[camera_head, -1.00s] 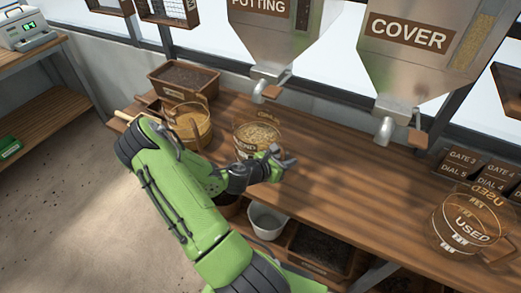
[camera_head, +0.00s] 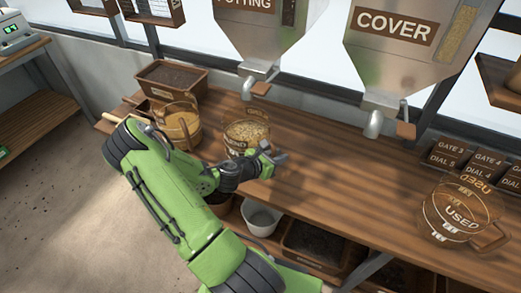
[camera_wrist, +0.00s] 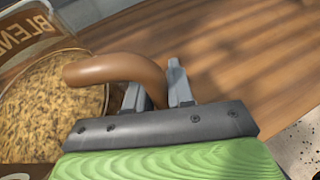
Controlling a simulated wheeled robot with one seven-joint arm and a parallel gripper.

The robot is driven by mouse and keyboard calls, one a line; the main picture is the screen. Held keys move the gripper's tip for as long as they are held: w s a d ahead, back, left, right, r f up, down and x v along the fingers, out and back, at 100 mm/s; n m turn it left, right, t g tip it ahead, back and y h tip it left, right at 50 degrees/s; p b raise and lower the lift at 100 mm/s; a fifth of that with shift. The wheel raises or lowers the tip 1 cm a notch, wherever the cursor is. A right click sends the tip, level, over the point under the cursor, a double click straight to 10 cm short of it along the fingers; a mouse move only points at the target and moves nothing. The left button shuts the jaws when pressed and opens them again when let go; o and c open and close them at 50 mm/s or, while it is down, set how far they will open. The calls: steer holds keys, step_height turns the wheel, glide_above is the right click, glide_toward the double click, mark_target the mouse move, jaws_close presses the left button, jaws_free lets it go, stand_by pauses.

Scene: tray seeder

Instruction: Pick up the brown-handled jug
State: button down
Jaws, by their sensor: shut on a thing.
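The brown-handled jug (camera_head: 246,135) is clear, filled with pale mixed grain, and at the left middle of the bench in the head view. In the wrist view the jug (camera_wrist: 48,105) fills the left side, with part of a label reading "BLEN". Its curved brown handle (camera_wrist: 110,68) reaches right between my fingers. My gripper (camera_head: 274,160) is at the jug's right side. In the wrist view my gripper (camera_wrist: 157,92) is shut on the handle. The jug looks upright; I cannot tell whether its base touches the bench.
The wooden bench (camera_head: 330,185) is mostly clear to the right. A jug marked USED (camera_head: 460,212) stands at the far right. Another brown-filled jug (camera_head: 180,122) and a soil box (camera_head: 172,80) stand left. Hopper spouts (camera_head: 374,123) hang above the bench. A white pot (camera_head: 261,217) sits below.

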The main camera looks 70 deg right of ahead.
mark_target(272, 150)
steer(key=shift+r, duration=0.15)
steer(key=shift+r+p, duration=0.8)
steer(key=shift+r, duration=1.05)
steer(key=w+a, duration=0.4)
steer(key=a, duration=0.4)
steer(key=w+a, duration=0.4)
steer(key=a, duration=0.4)
steer(key=shift+f, duration=0.15)
